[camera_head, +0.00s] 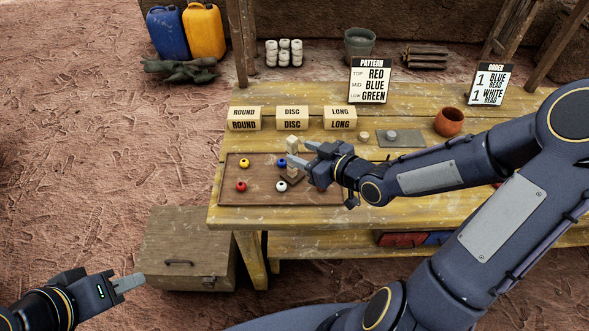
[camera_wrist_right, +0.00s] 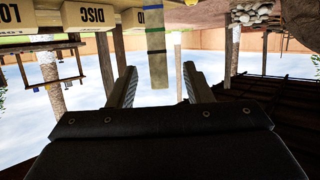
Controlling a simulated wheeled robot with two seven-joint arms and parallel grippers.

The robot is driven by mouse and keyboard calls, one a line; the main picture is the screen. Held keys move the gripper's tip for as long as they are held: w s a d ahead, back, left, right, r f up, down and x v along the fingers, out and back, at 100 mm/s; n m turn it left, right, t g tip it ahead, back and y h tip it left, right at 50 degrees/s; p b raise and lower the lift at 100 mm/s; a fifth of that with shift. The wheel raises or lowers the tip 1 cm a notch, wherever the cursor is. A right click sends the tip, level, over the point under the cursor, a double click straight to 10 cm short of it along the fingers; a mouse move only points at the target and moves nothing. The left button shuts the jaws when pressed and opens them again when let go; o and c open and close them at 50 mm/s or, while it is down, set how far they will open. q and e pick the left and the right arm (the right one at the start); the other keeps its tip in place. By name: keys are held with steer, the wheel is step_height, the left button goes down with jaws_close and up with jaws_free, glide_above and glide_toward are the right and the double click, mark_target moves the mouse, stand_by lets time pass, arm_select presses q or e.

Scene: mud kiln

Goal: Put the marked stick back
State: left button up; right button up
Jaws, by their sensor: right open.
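A pale stick (camera_head: 292,145) stands upright at the tray, on what looks like a small dark base. In the right wrist view the stick (camera_wrist_right: 158,75) shows a blue and a green band; part of it is cut off by the picture edge. My right gripper (camera_head: 298,155) is open, its fingers pointing left at the stick. In the wrist view the stick's pale end lies between the two fingertips (camera_wrist_right: 159,75), with a gap on each side. My left gripper (camera_head: 130,283) is low at the left, away from the table; its finger gap is unclear.
The brown tray (camera_head: 225,192) holds several coloured beads (camera_head: 244,163) around the stick. Behind stand labelled boxes (camera_head: 292,119), a pattern sign (camera_head: 370,82) and an order sign (camera_head: 490,85). A grey mat (camera_head: 414,138) and orange pot (camera_head: 449,122) lie right. A chest (camera_head: 185,240) stands in front, left.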

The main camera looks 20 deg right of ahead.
mark_target(295, 151)
steer(key=x, duration=0.7)
steer(key=shift+d+f, duration=0.15)
steer(key=shift+c, duration=0.3)
jaws_close()
